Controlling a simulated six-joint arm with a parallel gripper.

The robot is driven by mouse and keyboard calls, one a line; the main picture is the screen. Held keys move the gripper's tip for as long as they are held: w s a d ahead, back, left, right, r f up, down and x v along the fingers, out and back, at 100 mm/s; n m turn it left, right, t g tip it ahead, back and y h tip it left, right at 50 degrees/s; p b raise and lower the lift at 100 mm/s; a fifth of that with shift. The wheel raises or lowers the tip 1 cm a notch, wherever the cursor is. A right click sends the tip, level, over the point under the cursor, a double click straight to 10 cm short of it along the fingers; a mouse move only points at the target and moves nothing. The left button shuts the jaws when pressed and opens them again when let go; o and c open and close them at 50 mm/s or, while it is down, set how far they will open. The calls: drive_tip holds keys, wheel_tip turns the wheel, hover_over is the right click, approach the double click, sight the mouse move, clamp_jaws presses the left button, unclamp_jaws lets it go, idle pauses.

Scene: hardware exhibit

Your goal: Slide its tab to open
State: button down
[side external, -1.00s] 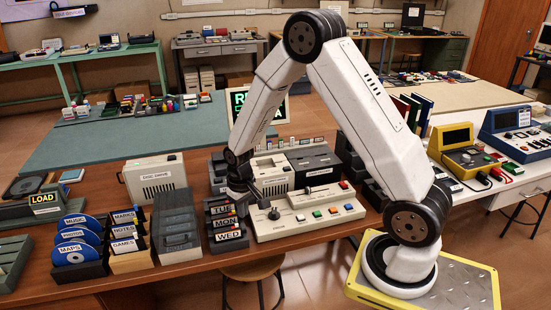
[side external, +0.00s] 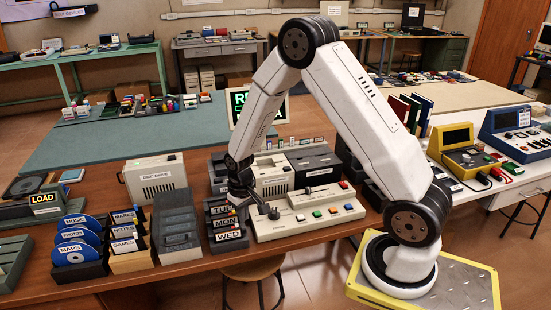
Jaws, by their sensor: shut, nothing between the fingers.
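My gripper (side external: 258,203) hangs at the left end of a cream control console (side external: 310,220), its dark fingers shut and empty. The fingertips are close to a black knob or lever (side external: 274,213) on the console's left side; whether they touch it I cannot tell. No part is clearly readable as a sliding tab at this size. My gripper hides part of the area behind it.
Left of the console stands a black rack (side external: 226,230) labelled TUE, MON and WED. Cream and dark devices (side external: 312,160) stand behind the console. The table's front edge is close by.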

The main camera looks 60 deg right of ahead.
drive_tip(key=shift+f, duration=0.85)
idle(0.5)
drive_tip(key=shift+w+a, duration=0.5)
drive_tip(key=shift+w, duration=0.05)
idle(0.6)
drive_tip(key=shift+s+d, duration=0.2)
idle(0.6)
drive_tip(key=shift+r, duration=0.15)
wheel_tip(320, 180, up, 7)
drive_tip(key=shift+f, duration=0.15)
idle(0.8)
drive_tip(key=s+a+r+n+t, duration=0.1)
drive_tip(key=s+a+r, duration=0.2)
drive_tip(key=s, duration=0.3)
drive_tip(key=s+a+r+n+t, duration=0.1)
drive_tip(key=s+a+r+n, duration=0.1)
drive_tip(key=s, duration=0.4)
drive_tip(key=a+r, duration=0.1)
drive_tip(key=a, duration=0.1)
drive_tip(key=shift+s+a+r+t, duration=0.2)
drive_tip(key=shift+a+r+t, duration=0.05)
drive_tip(key=shift+a+t, duration=0.1)
